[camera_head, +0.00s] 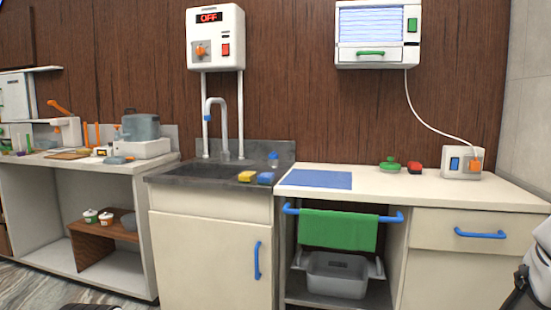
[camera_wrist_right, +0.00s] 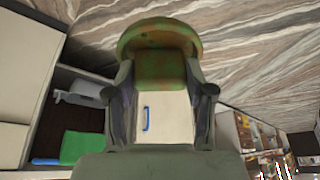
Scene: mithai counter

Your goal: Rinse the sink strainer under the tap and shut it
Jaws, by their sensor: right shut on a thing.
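The strainer (camera_wrist_right: 160,36), green with brown stains and a round rim, shows in the right wrist view. My right gripper (camera_wrist_right: 160,78) is shut on its green grip, with one dark finger on each side. The held strainer is away from the sink, above the floor in front of the cupboards.
Yellow (camera_head: 247,176) and blue (camera_head: 265,178) blocks lie at the sink's right front edge. A blue mat (camera_head: 318,179) lies on the counter (camera_head: 420,188) to the right. A green towel (camera_head: 338,230) hangs below it. A wall box (camera_head: 215,40) above the tap reads OFF.

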